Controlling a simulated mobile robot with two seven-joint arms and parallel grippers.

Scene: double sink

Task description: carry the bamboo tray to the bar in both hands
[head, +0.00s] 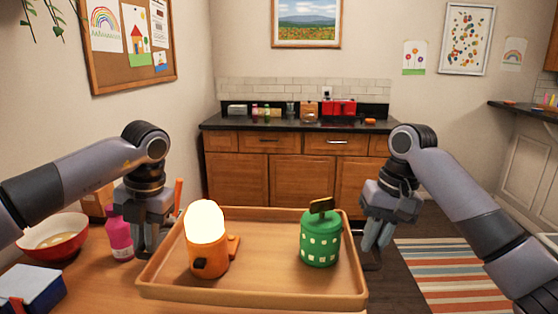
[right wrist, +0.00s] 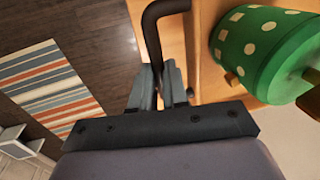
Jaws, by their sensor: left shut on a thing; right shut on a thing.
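The bamboo tray (head: 268,258) is in front of me in the head view, roughly level. It carries an orange lamp with a glowing white dome (head: 205,228) on its left and a green dotted canister (head: 320,240) on its right. My left gripper (head: 148,250) is shut at the tray's left end; the handle there is mostly hidden. My right gripper (head: 374,250) is shut on the dark handle (right wrist: 156,35) at the right end, also seen in the right wrist view. I cannot tell whether the tray touches the table. A dark-topped bar (head: 522,109) shows at the right edge.
A wooden table (head: 95,280) at left holds a red bowl (head: 52,238), a pink bottle (head: 120,235) and a blue box (head: 30,288). A striped rug (head: 455,275) lies on the floor at right. Wooden cabinets (head: 298,178) with a dark counter stand at the back wall.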

